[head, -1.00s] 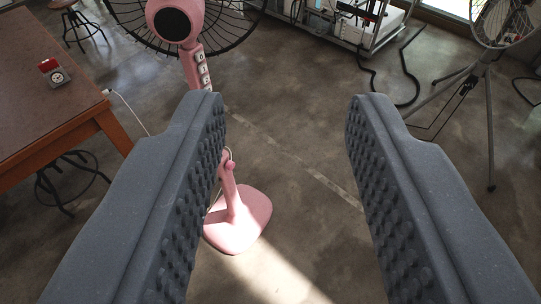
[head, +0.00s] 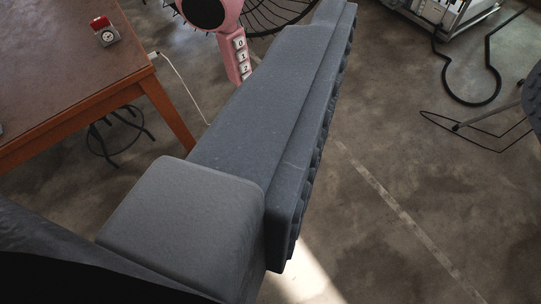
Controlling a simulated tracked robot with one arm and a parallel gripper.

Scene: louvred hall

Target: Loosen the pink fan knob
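The pink fan shows at the top in the head view, with its motor head (head: 206,14) cut by the frame edge and a pink column (head: 229,57) with white numbered buttons. Its lower column, base and the knob are hidden behind my large grey finger. My gripper (head: 433,50) is open. Its left finger runs from the lower left to the top middle, with its studded face turned right. Only a dark studded part, seemingly the other finger, shows at the right edge. Nothing is visible between them but floor and background items.
A brown wooden table (head: 60,75) with a small red-and-grey timer (head: 104,32) stands at left, a dark stool (head: 115,135) beneath it. A white cord (head: 183,80) hangs from it. A cart (head: 440,12) and black cable (head: 470,100) lie at upper right.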

